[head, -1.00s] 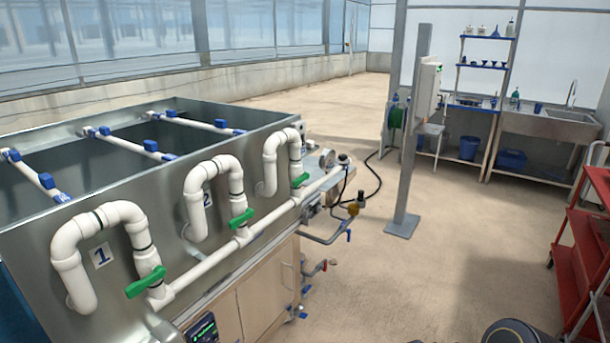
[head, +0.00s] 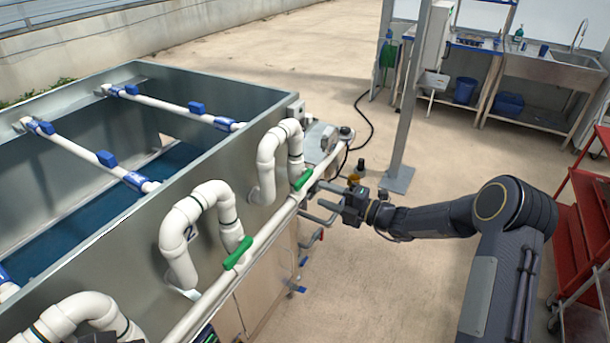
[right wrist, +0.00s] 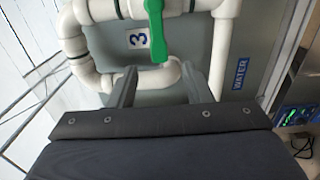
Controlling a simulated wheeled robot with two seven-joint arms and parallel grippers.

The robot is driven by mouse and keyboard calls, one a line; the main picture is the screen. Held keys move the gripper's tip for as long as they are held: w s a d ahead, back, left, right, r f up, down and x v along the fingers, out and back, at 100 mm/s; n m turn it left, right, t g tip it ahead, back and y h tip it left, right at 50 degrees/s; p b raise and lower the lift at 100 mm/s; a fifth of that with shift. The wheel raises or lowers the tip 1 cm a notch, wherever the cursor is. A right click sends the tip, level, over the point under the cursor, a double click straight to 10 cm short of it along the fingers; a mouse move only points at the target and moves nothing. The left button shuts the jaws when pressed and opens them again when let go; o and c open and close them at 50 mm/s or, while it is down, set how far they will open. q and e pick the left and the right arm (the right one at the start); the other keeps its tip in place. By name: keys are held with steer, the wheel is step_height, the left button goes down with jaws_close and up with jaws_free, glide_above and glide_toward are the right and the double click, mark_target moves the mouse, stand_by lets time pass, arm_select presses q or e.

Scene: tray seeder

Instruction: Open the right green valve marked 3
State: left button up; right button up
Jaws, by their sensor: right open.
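The green valve handle (head: 303,180) of valve 3 sits on the white pipe at the far end of the tank's front. In the right wrist view the green handle (right wrist: 156,32) lies across the white pipe beside a label marked 3 (right wrist: 138,39). My right gripper (head: 316,203) is open and empty, just in front of this handle. In the right wrist view the fingers of my right gripper (right wrist: 160,74) point at the handle, whose near end shows between and just beyond the tips. I see no contact.
The valve 2 handle (head: 238,253) is nearer, along the same white pipe (head: 215,292). The metal tank (head: 150,238) fills the left. A grey post (head: 408,110) stands behind my right arm, and a red cart (head: 575,235) is at the right. Open floor lies between.

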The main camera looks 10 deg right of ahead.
mark_target(301, 186)
steer(key=p+x, duration=0.2)
steer(key=x, duration=0.5)
steer(key=shift+a, duration=0.2)
jaws_close()
